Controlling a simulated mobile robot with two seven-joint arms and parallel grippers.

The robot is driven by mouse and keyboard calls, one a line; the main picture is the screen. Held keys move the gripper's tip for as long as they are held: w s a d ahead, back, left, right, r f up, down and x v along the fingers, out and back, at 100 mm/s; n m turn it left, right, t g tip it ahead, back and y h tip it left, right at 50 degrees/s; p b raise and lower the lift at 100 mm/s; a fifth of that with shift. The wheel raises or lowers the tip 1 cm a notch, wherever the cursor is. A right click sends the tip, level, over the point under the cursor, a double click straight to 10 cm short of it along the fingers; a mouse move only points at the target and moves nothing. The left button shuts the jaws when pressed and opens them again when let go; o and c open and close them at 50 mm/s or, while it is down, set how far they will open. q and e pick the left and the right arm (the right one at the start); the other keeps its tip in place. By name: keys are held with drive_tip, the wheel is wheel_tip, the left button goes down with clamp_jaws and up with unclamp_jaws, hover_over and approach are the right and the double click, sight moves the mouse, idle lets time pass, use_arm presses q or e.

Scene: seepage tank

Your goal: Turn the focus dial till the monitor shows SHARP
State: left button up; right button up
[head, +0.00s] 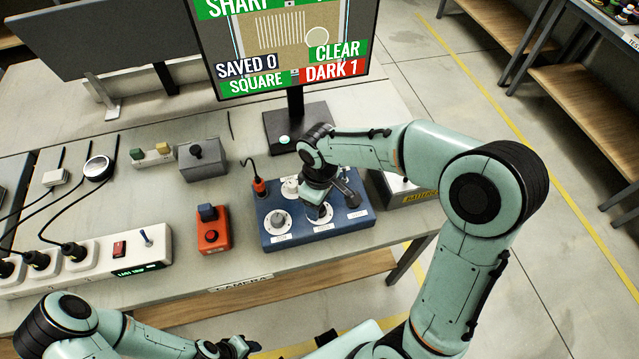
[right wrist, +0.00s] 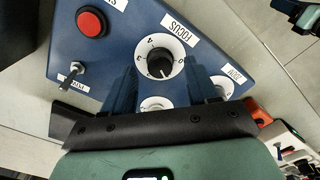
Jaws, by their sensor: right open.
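The focus dial (right wrist: 160,62) is a black knob on a white ring with marks, labelled FOCUS, on a blue control box (right wrist: 195,64). In the head view the box (head: 345,233) sits on the bench below the monitor (head: 291,45). The monitor's green top band reads SHARP, partly cut off by the picture edge. My right gripper (right wrist: 163,80) is open, its two fingers on either side near the dial; contact cannot be told. In the head view my right gripper (head: 318,197) is over the box and partly hides the dial. My left gripper (head: 240,347) is at the bottom edge, away from the box.
The monitor also reads CLEAR, SAVED 0, SQUARE and a red DARK 1. The box has other dials (head: 278,222), a red button (right wrist: 91,23) and a toggle switch (right wrist: 74,71). An orange box (head: 212,233) and a power strip (head: 100,262) stand to the left.

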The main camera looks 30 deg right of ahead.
use_arm(q)
drive_tip(key=shift+w+r+p, duration=0.55)
drive_tip(key=shift+w+r, duration=0.2)
drive_tip(key=shift+r, duration=0.1)
use_arm(e)
wheel_tip(320, 180, up, 12)
drive_tip(key=shift+f, duration=0.2)
use_arm(q)
drive_tip(key=shift+s, duration=0.15)
use_arm(e)
drive_tip(key=shift+f, duration=0.1)
